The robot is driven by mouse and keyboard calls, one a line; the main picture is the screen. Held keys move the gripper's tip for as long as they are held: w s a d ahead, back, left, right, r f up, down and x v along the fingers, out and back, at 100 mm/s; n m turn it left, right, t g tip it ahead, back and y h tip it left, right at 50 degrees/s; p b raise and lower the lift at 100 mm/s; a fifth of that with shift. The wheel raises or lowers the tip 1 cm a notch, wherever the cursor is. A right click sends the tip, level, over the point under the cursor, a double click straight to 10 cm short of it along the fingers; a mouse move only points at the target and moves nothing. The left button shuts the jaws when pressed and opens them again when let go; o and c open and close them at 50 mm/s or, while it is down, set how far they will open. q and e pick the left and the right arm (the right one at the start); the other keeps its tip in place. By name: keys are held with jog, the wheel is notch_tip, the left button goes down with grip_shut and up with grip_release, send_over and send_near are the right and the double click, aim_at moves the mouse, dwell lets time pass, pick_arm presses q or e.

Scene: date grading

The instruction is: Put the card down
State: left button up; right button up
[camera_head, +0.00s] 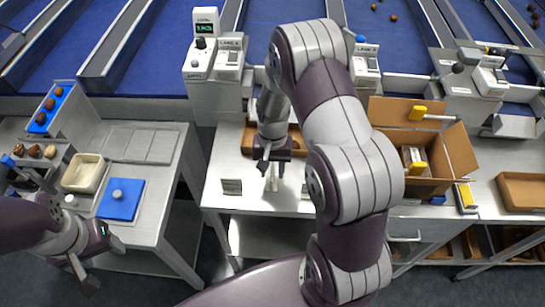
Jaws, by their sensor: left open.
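My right gripper (271,170) points down over the middle table, in front of a brown tray (249,137). A small pale patch shows at its fingertips; I cannot tell whether this is a card in the jaws or bright tabletop. My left gripper (84,276) is open at the lower left, low in front of the left table. My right arm hides part of the middle table.
The left table (150,195) bears a blue lidded block (121,199), a cream bin (84,173), and a blue rack (57,109) with brown dates. An open cardboard box (452,150) stands right of my arm. A shallow brown tray (522,192) lies far right. Blue conveyor lanes run behind.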

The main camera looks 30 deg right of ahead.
notch_tip(320, 180, up, 9)
jog(key=s+a+r+n+t, duration=0.2)
jog(key=s+a+r+n, duration=0.1)
jog(key=s+a+n, duration=0.4)
jog(key=m+t+h+p, duration=0.3)
jog(key=m+p, duration=0.1)
jog(key=m, duration=0.3)
send_near(272, 174)
jog(key=b+x, duration=0.2)
jog(key=x, duration=0.9)
jog(key=shift+f, duration=0.2)
jog(key=shift+w+d+f, duration=0.1)
jog(key=shift+w+f, duration=0.1)
jog(key=shift+w, duration=0.05)
grip_shut()
